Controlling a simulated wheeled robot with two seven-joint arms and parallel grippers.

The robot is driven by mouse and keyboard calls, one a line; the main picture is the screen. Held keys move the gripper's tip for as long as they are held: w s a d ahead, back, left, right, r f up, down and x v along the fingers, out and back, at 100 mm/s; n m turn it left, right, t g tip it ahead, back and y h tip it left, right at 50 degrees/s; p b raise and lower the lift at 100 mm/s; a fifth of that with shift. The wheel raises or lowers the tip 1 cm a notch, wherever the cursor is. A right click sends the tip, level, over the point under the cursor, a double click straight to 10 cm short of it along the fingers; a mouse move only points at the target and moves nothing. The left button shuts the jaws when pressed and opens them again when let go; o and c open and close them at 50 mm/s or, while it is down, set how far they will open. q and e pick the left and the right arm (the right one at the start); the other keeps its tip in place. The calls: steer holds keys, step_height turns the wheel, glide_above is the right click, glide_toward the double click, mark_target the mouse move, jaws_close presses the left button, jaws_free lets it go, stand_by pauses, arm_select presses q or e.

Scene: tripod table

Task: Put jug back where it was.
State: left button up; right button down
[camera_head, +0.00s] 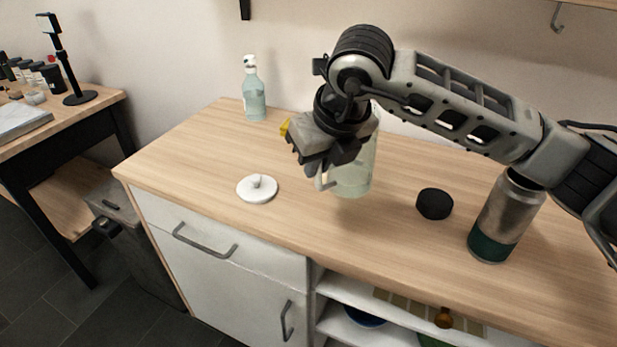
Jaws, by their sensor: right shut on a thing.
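The jug (353,176) is a clear, pale greenish vessel with a handle on its left side. It is upright at the middle of the wooden counter (190,165). My right gripper (322,172) is shut on the jug at its handle side. The gripper and forearm hide the jug's upper part. I cannot tell whether the jug's base touches the counter or is a little above it. My left gripper is not in view.
A white lid (257,189) lies left of the jug. A pump bottle (254,92) stands at the back. A yellow thing (284,127) is partly hidden behind my gripper. A black cap (434,204) and a metal-and-green canister (505,217) are on the right.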

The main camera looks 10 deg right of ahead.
steer(key=shift+w+f, duration=0.15)
steer(key=shift+f, duration=0.15)
arm_select(q)
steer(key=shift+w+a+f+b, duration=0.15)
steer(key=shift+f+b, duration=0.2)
steer(key=shift+b, duration=0.35)
arm_select(e)
steer(key=x, duration=0.4)
steer(key=shift+d+f, duration=0.15)
steer(key=shift+f, duration=0.1)
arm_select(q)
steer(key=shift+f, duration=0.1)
arm_select(e)
steer(key=c, duration=1.5)
jaws_free()
arm_select(q)
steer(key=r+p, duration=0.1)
steer(key=p, duration=0.1)
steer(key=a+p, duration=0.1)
steer(key=p, duration=0.2)
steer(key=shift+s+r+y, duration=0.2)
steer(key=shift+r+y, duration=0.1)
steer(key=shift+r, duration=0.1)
arm_select(e)
steer(key=v, duration=1.2)
steer(key=shift+s, duration=0.2)
